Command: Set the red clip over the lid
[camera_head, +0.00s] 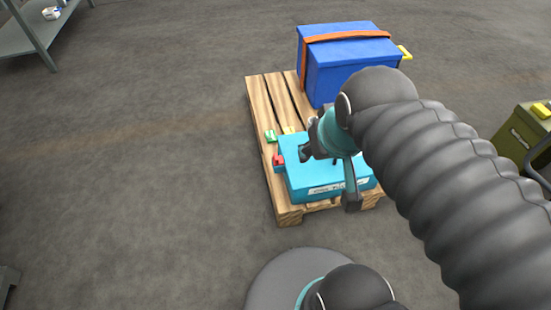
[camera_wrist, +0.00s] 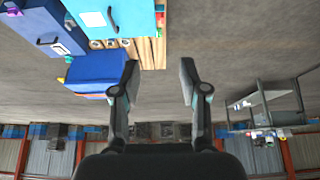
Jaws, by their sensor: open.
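A teal case (camera_head: 310,180) with a closed-looking lid lies on the near part of a wooden pallet (camera_head: 262,105). A small red clip (camera_head: 278,160) sits at its left edge, near the upper left corner; whether it hooks over the lid is too small to tell. In the wrist view the teal case (camera_wrist: 90,8) is at the top edge, with the red clip (camera_wrist: 160,18) on its right side. My gripper (camera_head: 328,176) appears over the case, right of the clip, hiding part of the lid. In the wrist view my gripper (camera_wrist: 160,80) is open and empty.
A blue box (camera_head: 345,65) with an orange strap stands on the pallet's far end. A green piece (camera_head: 270,136) and a yellow piece (camera_head: 289,130) lie near the case. An olive bin (camera_head: 515,130) stands right, a grey shelf (camera_head: 30,38) far left.

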